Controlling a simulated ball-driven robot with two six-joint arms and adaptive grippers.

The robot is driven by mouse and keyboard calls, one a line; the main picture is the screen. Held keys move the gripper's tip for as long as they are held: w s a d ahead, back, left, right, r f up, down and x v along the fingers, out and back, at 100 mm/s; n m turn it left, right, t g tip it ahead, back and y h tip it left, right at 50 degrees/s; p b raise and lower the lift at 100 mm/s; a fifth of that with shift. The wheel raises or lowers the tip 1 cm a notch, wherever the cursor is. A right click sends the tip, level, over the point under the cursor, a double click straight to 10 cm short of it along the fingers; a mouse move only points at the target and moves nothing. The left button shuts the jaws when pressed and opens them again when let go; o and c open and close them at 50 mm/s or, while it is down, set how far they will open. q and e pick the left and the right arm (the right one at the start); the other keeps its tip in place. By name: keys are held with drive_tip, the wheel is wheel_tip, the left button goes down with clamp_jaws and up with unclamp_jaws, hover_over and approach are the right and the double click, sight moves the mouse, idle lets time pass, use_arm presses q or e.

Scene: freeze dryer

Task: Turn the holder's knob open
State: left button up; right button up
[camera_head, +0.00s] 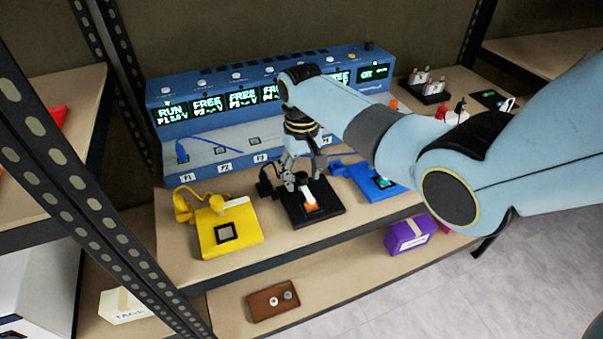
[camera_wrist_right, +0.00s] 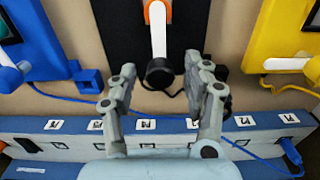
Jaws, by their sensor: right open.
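A black holder (camera_head: 332,207) stands on the bench in front of the blue console, and in the wrist view its dark plate (camera_wrist_right: 192,25) fills the top middle. A white bar with an orange end (camera_head: 310,204) lies along it, seen as a white strip (camera_wrist_right: 158,32) in the wrist view. A round black knob (camera_wrist_right: 160,73) sits at the bar's near-console end. My right gripper (camera_wrist_right: 160,67) is open, its fingers on either side of the knob with gaps visible. In the head view my right gripper (camera_head: 299,180) partly hides that end. My left gripper is not in view.
A yellow holder (camera_head: 245,240) stands left of the black one and a blue holder (camera_head: 398,189) right of it. The blue console (camera_head: 208,150) with several displays runs behind. A purple box (camera_head: 408,235) and brown tray (camera_head: 262,308) are on the lower shelf.

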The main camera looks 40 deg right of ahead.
drive_tip(key=shift+c, duration=0.4)
clamp_jaws()
drive_tip(key=n+p, duration=0.2)
drive_tip(key=n, duration=0.1)
drive_tip(key=shift+r, duration=0.1)
drive_tip(key=n+p, duration=0.2)
drive_tip(key=n, duration=0.2)
drive_tip(key=shift+n, duration=0.4)
drive_tip(key=n+p, duration=0.1)
drive_tip(key=n, duration=0.4)
drive_tip(key=shift+p, duration=0.35)
drive_tip(key=shift+n+p, duration=0.3)
drive_tip(key=shift+n, duration=2.2)
